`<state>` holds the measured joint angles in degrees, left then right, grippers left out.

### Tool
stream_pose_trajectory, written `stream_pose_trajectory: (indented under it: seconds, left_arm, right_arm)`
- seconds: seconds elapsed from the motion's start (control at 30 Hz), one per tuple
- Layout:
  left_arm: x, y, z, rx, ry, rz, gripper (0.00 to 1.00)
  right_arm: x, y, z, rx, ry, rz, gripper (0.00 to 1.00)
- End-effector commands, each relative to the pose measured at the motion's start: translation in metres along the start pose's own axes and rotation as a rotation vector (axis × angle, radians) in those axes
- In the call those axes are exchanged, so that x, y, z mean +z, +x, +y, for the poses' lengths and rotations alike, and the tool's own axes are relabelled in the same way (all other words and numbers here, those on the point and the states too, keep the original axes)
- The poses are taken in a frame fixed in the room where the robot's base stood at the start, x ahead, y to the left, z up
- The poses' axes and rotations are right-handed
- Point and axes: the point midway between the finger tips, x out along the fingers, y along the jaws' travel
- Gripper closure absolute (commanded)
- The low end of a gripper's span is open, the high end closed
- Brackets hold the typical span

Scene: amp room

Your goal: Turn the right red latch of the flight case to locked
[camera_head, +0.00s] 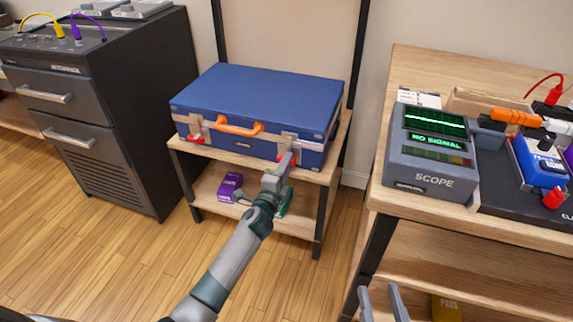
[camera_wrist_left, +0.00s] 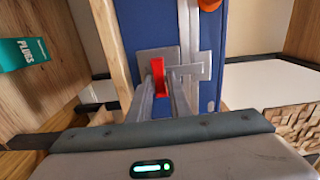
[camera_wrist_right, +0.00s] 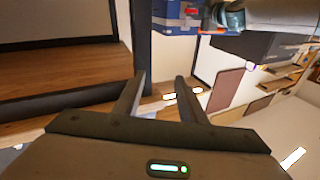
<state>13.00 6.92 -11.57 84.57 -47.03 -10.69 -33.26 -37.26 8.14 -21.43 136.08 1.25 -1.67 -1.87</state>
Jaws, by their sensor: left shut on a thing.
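The blue flight case (camera_head: 257,98) lies closed on a small wooden stand, with an orange handle (camera_head: 240,127) on its front. Its right red latch (camera_wrist_left: 158,78) sits on a metal plate in the left wrist view; in the head view it is mostly hidden by my gripper. My left gripper (camera_head: 285,162) is at the case's front right, its fingers shut on this latch. The left red latch (camera_head: 196,138) is on the other side of the handle. My right gripper (camera_head: 382,298) is open and empty, low near the right-hand table.
A purple box (camera_head: 230,186) and a green box labelled PLUGS (camera_wrist_left: 22,54) are on the shelf under the case. A dark cabinet (camera_head: 110,120) stands left. A wooden table (camera_head: 415,75) with a scope (camera_head: 430,150) stands right. Floor in front is clear.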

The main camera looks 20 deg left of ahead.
Motion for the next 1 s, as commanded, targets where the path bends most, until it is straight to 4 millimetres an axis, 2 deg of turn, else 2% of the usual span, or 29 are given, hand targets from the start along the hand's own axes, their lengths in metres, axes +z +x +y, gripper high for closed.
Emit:
stream_pose_trajectory:
  seconds: [0.03, 0.1, 0.57, 0.67, 0.77, 1.0]
  left_arm:
    - [0.001, 0.000, 0.001, 0.002, -0.001, -0.001, 0.78]
    - [0.001, 0.000, 0.001, 0.001, 0.000, -0.001, 0.65]
    - [0.000, -0.005, 0.001, 0.002, 0.001, 0.000, 0.65]
    - [0.000, -0.013, 0.000, 0.001, 0.001, 0.000, 0.65]
    - [0.000, -0.024, 0.000, 0.002, 0.001, 0.000, 0.65]
    - [0.000, -0.064, 0.000, 0.002, 0.000, 0.000, 0.65]
  right_arm:
    - [0.000, 0.000, 0.000, 0.000, 0.000, 0.000, 0.62]
    - [0.000, 0.000, 0.000, 0.000, 0.000, 0.000, 0.62]
    - [0.001, 0.000, 0.000, 0.000, 0.000, -0.010, 0.62]
    - [0.004, 0.000, 0.001, 0.001, 0.002, -0.030, 0.62]
    - [0.016, -0.001, 0.006, 0.008, 0.000, -0.088, 0.62]
    - [0.035, -0.003, 0.012, 0.020, 0.010, -0.203, 0.62]
